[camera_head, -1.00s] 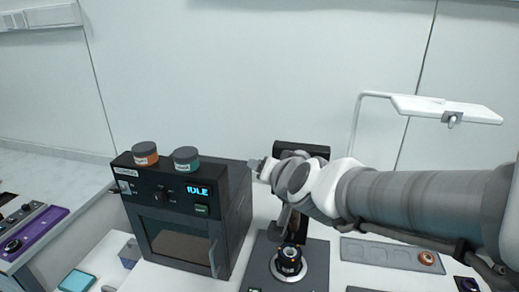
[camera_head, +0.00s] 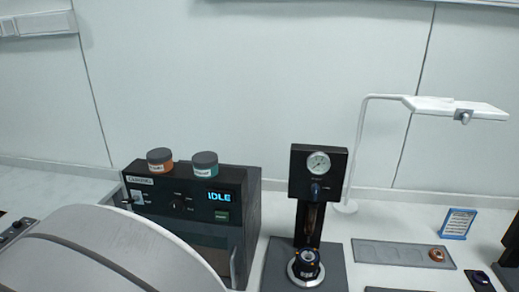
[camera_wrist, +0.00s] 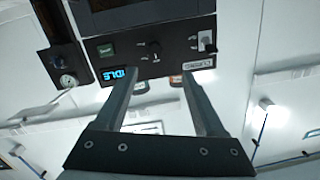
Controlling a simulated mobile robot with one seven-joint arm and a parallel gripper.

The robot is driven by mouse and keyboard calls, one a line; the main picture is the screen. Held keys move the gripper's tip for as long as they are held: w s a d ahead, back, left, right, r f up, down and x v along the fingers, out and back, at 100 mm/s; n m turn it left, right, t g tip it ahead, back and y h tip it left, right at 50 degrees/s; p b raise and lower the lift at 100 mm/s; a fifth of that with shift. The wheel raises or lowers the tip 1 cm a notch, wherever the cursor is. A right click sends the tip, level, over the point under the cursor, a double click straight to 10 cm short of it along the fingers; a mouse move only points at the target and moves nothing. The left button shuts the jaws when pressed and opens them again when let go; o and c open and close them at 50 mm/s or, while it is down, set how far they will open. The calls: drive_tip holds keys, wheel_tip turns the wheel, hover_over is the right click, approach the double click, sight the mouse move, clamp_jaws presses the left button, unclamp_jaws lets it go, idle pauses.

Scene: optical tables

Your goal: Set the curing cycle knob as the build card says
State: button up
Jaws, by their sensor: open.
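The curing oven (camera_head: 231,176) is a dark box with a lit "IDLE" display (camera_head: 219,197). Its black round knob (camera_head: 178,206) sits mid-panel with small markings around it that are too small to read. In the wrist view, upside down, the knob (camera_wrist: 154,48) shows beyond and between the fingers. My gripper (camera_wrist: 161,82) is open and empty, apart from the panel. In the head view the gripper is not visible. A small blue-framed card (camera_head: 458,223) stands at the right; its text is unreadable and I cannot tell if it is the build card.
A toggle switch (camera_head: 137,197) and a green button (camera_head: 221,216) flank the knob. An orange jar (camera_head: 160,162) and a teal jar (camera_head: 205,165) stand on the oven. A press with a gauge (camera_head: 318,163) stands to its right. My arm covers the lower left.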

sight(177, 206)
drive_tip(key=w+d+f+t+h+p, duration=0.1)
drive_tip(key=w+p, duration=0.1)
drive_tip(key=w, duration=1.1)
drive_tip(key=shift+w+d, duration=0.15)
drive_tip(key=shift+w, duration=0.2)
clamp_jaws()
